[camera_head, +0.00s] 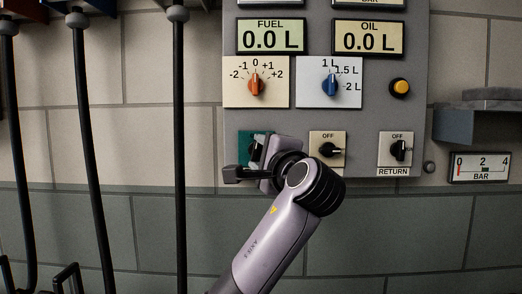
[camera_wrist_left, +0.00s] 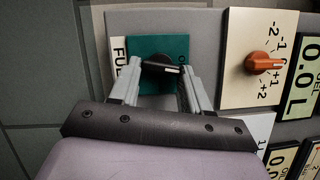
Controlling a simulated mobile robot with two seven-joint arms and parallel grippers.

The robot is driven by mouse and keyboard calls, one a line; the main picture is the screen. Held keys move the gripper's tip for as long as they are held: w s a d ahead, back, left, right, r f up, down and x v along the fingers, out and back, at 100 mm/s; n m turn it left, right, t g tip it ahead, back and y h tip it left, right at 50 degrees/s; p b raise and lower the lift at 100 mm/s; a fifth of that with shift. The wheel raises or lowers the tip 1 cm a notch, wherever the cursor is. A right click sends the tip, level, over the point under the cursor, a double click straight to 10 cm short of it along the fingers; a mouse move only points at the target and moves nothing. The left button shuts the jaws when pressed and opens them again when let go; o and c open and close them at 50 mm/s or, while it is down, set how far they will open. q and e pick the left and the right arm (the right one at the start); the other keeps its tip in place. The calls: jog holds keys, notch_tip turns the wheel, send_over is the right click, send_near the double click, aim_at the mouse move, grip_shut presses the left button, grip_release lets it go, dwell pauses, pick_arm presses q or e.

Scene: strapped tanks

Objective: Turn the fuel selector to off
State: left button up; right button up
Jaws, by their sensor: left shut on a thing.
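The fuel selector is a black knob on a teal plate. The plate (camera_head: 244,143) shows at the lower left of the grey panel in the head view, mostly behind my gripper. In the left wrist view the knob (camera_wrist_left: 158,64) sits on the teal plate (camera_wrist_left: 150,46), beside a white label starting "FU". The knob's white mark points right there, towards small lettering that is partly hidden. My left gripper (camera_wrist_left: 162,70) has its two fingers on either side of the knob and is shut on it. It also shows in the head view (camera_head: 256,157). My right gripper is out of view.
An orange dial (camera_head: 255,85) and a blue dial (camera_head: 331,84) are above. Two black OFF knobs (camera_head: 327,150) (camera_head: 401,151) are to the right, with a yellow button (camera_head: 400,87) above. Black hoses (camera_head: 84,130) hang at the left. A grey shelf (camera_head: 470,124) juts out at the right.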

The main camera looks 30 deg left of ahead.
pick_arm(q)
jog(key=shift+r+n+g+h+p, duration=0.1)
jog(key=shift+n+g+h+p, duration=0.3)
jog(key=shift+n, duration=0.7)
jog(key=o, duration=1.1)
jog(key=shift+c, duration=0.2)
jog(key=b+v, duration=0.1)
jog(key=v, duration=0.6)
jog(key=shift+d, duration=0.1)
